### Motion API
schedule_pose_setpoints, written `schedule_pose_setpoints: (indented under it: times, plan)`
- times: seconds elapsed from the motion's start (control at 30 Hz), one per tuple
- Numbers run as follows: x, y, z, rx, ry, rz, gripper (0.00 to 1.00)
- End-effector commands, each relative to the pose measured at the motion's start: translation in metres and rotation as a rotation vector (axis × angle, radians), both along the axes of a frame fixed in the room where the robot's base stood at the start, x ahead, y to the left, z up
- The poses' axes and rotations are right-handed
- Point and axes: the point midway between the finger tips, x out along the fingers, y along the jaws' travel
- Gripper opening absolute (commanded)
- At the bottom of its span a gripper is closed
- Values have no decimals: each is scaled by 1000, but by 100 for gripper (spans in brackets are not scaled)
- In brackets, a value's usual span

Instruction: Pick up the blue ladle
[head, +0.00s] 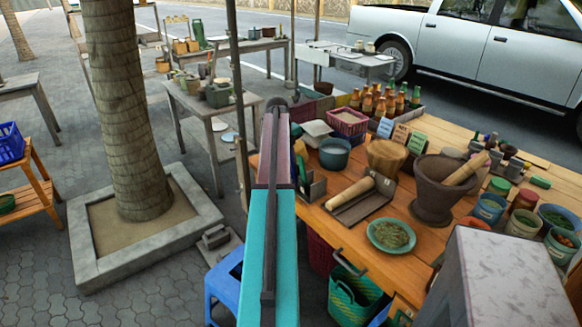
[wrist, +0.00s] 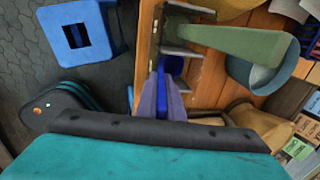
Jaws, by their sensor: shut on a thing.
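The blue ladle (wrist: 173,66) shows only in part in the wrist view, as a dark blue strip between my fingers and a blue patch just beyond them. My gripper (wrist: 161,92) has its two purple-grey fingers closed on it. The ladle is at a metal holder (wrist: 181,48) by the table's edge; I cannot tell whether it is clear of the holder. In the head view my teal arm hides most of the gripper and the ladle. The holder (head: 314,188) shows just right of the arm.
A green long-shaped object (wrist: 235,42) lies close beside the fingers, with a teal pot (wrist: 243,78) beyond. A blue stool (head: 222,285) stands below the edge.

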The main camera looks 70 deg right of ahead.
Motion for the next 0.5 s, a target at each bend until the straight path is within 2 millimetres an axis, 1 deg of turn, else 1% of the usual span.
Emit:
schedule_pose_setpoints:
  times: [0.17, 0.5]
  plan:
    - [1, 0, 13, -1, -2, 0, 0]
    - [1, -2, 60, -3, 0, 1, 0]
